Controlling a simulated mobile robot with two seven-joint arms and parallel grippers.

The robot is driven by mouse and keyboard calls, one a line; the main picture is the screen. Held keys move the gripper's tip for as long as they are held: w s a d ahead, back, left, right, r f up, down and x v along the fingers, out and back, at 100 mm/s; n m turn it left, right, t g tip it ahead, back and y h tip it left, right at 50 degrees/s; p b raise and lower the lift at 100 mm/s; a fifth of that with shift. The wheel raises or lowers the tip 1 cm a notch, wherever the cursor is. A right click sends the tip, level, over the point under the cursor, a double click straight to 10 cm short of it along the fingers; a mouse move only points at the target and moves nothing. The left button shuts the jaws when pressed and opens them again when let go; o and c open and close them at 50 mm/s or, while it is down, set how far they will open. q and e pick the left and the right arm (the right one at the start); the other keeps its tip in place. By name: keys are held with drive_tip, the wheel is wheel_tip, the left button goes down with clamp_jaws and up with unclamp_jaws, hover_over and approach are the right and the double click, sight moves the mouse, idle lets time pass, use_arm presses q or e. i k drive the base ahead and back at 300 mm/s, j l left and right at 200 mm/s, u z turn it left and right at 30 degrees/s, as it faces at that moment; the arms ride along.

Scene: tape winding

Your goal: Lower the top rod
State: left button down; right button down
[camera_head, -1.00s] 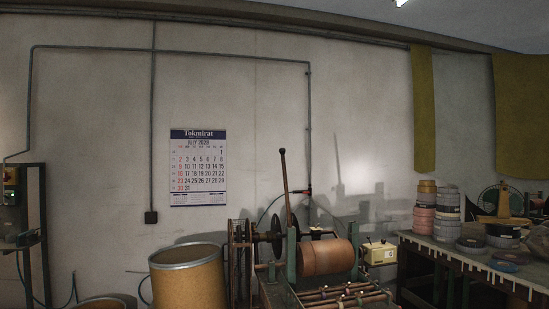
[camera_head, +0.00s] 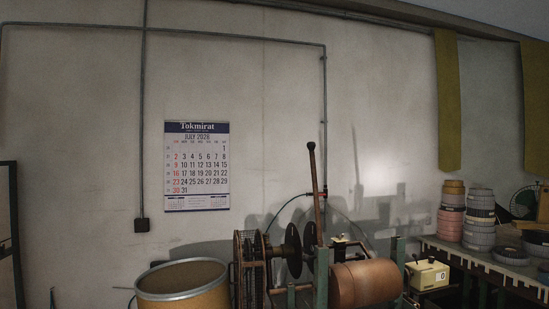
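The winding machine stands at the bottom centre of the head view. A tall lever rod (camera_head: 315,190) with a dark knob rises nearly upright from it, tilted slightly to the left. A copper-brown roller (camera_head: 366,284) lies across the machine between green posts (camera_head: 321,277). Dark discs (camera_head: 293,250) sit to the left of the lever. The lower part of the machine is cut off by the picture's bottom edge. I cannot tell which part is the top rod. Neither of my grippers shows.
A brown drum (camera_head: 183,285) stands left of the machine. A cream counter box (camera_head: 427,274) is at its right. A workbench (camera_head: 480,262) with stacked tape rolls (camera_head: 480,220) is farther right. A calendar (camera_head: 197,166) hangs on the back wall.

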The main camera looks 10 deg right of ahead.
sight(311, 146)
drive_tip(key=i+u, duration=0.4)
drive_tip(key=i, duration=0.95)
